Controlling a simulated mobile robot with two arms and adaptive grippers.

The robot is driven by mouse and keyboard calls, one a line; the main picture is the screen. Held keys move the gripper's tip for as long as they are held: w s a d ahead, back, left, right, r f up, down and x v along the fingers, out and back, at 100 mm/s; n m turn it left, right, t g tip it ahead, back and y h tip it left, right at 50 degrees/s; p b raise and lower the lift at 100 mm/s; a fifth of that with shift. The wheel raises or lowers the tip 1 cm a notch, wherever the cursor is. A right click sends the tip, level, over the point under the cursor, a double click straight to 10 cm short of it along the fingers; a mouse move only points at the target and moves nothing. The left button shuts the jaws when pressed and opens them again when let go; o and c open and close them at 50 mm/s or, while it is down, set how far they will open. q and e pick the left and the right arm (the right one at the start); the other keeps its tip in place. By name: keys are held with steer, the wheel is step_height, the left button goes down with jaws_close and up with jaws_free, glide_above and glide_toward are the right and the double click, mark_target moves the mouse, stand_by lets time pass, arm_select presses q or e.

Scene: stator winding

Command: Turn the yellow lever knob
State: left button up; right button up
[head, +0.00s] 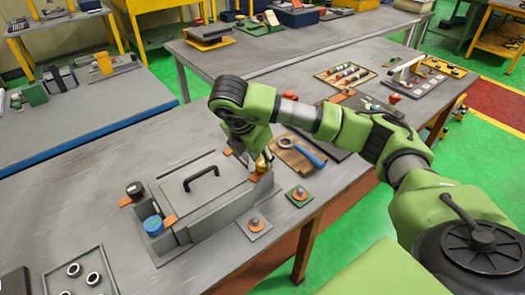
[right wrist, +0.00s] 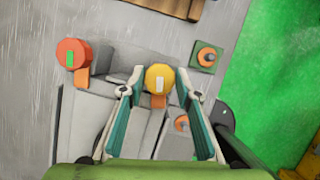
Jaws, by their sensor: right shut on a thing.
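The yellow lever knob (right wrist: 160,77) has a pale rectangular mark on top and an orange tab below it. It sits at the end of a grey lidded box (head: 205,190). In the head view the yellow knob (head: 262,164) shows partly, below my right gripper (head: 250,158). In the right wrist view the right gripper (right wrist: 160,85) has one finger on each side of the knob and is shut on it. My left gripper is in neither view.
A red-orange knob (right wrist: 73,53) is beside the yellow one. Blue (head: 154,225) and black (head: 135,189) knobs are at the box's other end. A blue-handled tool (head: 308,153) lies behind the box. Small plates with orange discs (head: 299,193) are to the right.

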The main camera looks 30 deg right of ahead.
mark_target(249, 178)
steer(key=shift+w+r+m+p, duration=0.2)
steer(key=shift+r+m+p, duration=0.15)
steer(key=shift+m+p, duration=0.25)
steer(key=o, duration=1.1)
steer(key=shift+s+a+f, duration=0.1)
steer(key=shift+f, duration=0.05)
steer(key=w+v, duration=0.1)
steer(key=v, duration=1)
steer(key=shift+s+a+r, duration=0.3)
steer(key=shift+s+r, duration=0.05)
steer(key=shift+r, duration=0.05)
